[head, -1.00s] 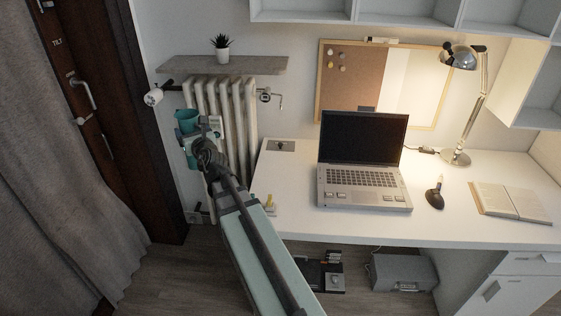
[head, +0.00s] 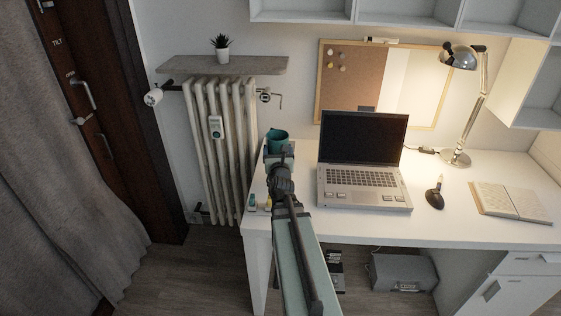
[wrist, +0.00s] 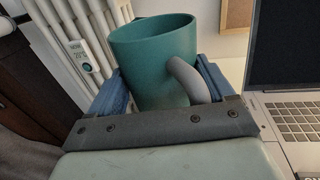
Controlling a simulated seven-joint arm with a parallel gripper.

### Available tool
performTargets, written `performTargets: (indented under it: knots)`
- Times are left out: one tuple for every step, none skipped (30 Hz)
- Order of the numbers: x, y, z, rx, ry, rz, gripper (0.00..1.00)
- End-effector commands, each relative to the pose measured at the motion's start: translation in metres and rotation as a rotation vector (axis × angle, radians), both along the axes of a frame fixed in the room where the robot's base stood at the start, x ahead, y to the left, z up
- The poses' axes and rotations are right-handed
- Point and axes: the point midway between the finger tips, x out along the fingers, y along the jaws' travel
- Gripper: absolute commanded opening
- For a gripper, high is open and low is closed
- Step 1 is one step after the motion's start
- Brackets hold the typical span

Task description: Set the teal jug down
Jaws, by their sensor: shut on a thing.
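The teal jug (head: 278,139) is upright at the left end of the white desk, left of the laptop, in the head view. In the wrist view the jug (wrist: 152,62) stands between the two blue fingers, with its grey handle toward the right. My gripper (wrist: 163,90) is shut on it; in the head view my gripper (head: 279,150) is largely behind my own arm. The jug's base is hidden, so I cannot tell whether it touches the desk.
An open laptop (head: 362,166) stands close to the right of the jug. A white radiator (head: 221,120) is to the left, below a wall shelf (head: 260,66). A small yellow-tipped thing (head: 266,202) and a teal one (head: 252,201) lie near the desk's left front corner. The desk (head: 440,225) has bare room along its front.

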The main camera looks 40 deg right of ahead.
Motion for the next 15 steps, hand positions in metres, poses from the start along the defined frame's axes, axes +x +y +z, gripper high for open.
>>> performTargets:
  knots:
    - [-0.006, -0.005, -0.003, -0.001, 0.000, -0.012, 0.20]
    - [-0.008, -0.008, -0.004, -0.002, -0.001, -0.017, 0.20]
    - [-0.009, -0.010, -0.004, -0.003, -0.002, -0.021, 0.20]
    - [-0.010, -0.011, -0.005, -0.003, -0.003, -0.024, 0.20]
    - [-0.009, -0.013, -0.005, -0.002, -0.003, -0.025, 0.20]
    - [-0.008, -0.015, -0.006, -0.002, -0.003, -0.027, 0.20]
    - [-0.006, -0.016, -0.006, -0.002, -0.003, -0.027, 0.20]
    - [-0.004, -0.018, -0.006, -0.003, -0.004, -0.028, 0.20]
    - [0.000, -0.021, -0.006, -0.003, -0.004, -0.028, 0.20]
    - [0.003, -0.024, -0.006, -0.003, -0.004, -0.027, 0.20]
    - [0.007, -0.027, -0.006, -0.003, -0.004, -0.027, 0.20]
    - [0.013, -0.031, -0.006, -0.004, -0.003, -0.027, 0.20]
    - [0.017, -0.034, -0.006, -0.003, -0.003, -0.027, 0.20]
    - [0.022, -0.038, -0.006, -0.003, -0.003, -0.027, 0.20]
    - [0.029, -0.043, -0.006, -0.003, -0.003, -0.027, 0.20]
